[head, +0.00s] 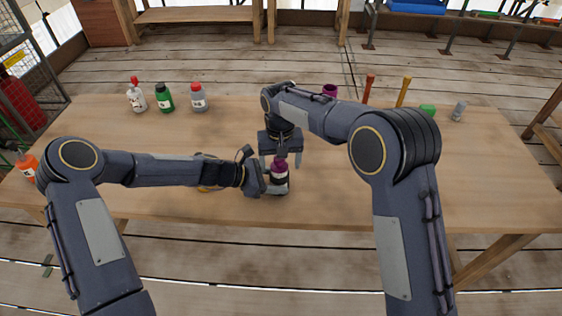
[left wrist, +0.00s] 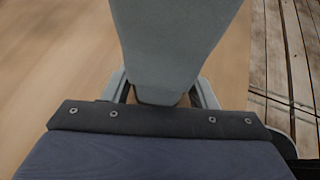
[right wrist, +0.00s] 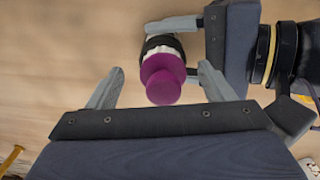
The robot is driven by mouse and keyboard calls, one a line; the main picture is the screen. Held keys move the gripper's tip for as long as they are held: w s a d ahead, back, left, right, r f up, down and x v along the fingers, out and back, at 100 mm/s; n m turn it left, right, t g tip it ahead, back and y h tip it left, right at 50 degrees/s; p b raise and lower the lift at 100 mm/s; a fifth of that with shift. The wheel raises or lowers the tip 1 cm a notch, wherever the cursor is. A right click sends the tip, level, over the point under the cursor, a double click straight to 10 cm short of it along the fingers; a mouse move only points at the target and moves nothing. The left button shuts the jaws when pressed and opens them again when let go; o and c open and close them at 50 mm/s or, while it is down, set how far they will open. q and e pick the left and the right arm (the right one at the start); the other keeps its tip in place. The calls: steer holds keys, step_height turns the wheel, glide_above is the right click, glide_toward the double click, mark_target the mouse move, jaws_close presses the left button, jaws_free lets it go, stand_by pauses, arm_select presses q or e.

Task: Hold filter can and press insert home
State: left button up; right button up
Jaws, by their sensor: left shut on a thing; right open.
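The filter can (head: 279,185), dark with a pale band, stands on the table at front centre. It also shows in the right wrist view (right wrist: 162,44). The purple insert (right wrist: 163,80) sits at its top; I cannot tell how deep it is. My left gripper (head: 274,189) is shut on the can from the left side, with a finger across it in the right wrist view. My right gripper (right wrist: 160,85) is open above, its fingers apart on either side of the insert without visible contact. In the left wrist view a large grey shape hides the can.
Red-capped (head: 137,97), green (head: 165,99) and grey (head: 199,99) bottles stand at the back left. An orange bottle (head: 27,166) is at the far left. A purple item (head: 329,90), red and yellow posts and small items line the back right. The table (head: 480,170) is clear at right.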

arm_select(q)
steer(key=shift+s+d, duration=0.1)
steer(key=shift+d, duration=0.15)
arm_select(e)
steer(key=shift+s+a, duration=0.2)
steer(key=shift+a, duration=0.15)
steer(key=shift+c, duration=0.2)
steer(key=shift+o, duration=0.8)
steer(key=shift+r, duration=0.45)
arm_select(q)
steer(key=shift+a, duration=0.1)
arm_select(e)
steer(key=shift+w+d+r, duration=0.1)
steer(key=shift+r, duration=1.45)
steer(key=shift+d+r, duration=0.1)
steer(key=shift+r, duration=1.45)
steer(key=shift+c, duration=0.2)
steer(key=shift+d+f, duration=0.1)
jaws_close()
steer(key=shift+f, duration=0.2)
steer(key=shift+f, duration=0.9)
